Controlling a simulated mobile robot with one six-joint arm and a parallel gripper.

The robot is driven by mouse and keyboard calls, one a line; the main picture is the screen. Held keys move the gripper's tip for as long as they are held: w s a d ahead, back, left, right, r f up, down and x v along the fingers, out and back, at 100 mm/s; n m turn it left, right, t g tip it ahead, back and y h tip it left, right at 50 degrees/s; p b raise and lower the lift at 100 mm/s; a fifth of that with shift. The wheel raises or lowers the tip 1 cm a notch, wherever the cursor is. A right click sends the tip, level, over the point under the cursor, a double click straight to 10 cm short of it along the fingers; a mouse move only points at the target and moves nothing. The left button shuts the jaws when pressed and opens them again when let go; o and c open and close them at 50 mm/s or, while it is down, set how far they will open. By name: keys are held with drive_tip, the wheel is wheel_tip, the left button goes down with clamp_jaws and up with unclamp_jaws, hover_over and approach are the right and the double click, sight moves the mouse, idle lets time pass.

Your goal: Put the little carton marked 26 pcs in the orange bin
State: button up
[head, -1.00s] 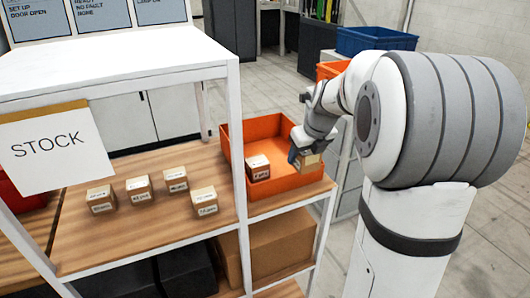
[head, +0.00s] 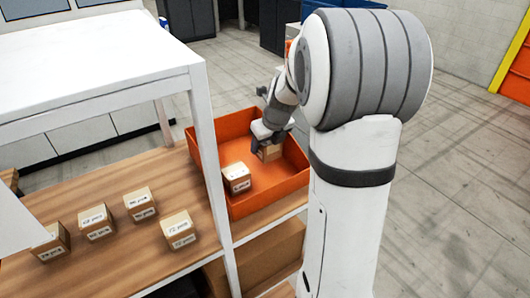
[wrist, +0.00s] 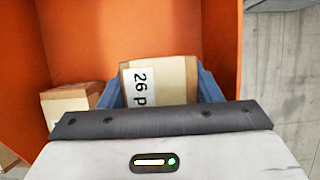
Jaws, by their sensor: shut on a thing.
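The little carton marked 26 p..., the rest of its label cut off, shows in the wrist view (wrist: 165,82) between the blue fingers of my gripper (wrist: 168,90). In the head view my gripper (head: 268,142) is inside the orange bin (head: 287,192), shut on the carton (head: 270,153). The carton is low in the bin, toward its right side. I cannot tell whether it touches the bin floor. The bin's walls also show in the wrist view (wrist: 100,35).
Another carton (head: 236,178) sits in the bin, left of my gripper. Several labelled cartons, one at the front right (head: 179,229), stand on the wooden shelf (head: 140,262) left of the bin. A white rack post (head: 211,170) stands between shelf cartons and bin.

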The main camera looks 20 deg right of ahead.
wheel_tip(320, 180, down, 4)
drive_tip(key=shift+r, duration=0.1)
drive_tip(key=shift+s, duration=0.1)
drive_tip(key=o, duration=1.1)
drive_tip(key=shift+c, duration=0.2)
drive_tip(key=v, duration=1.2)
drive_tip(key=shift+d, duration=0.1)
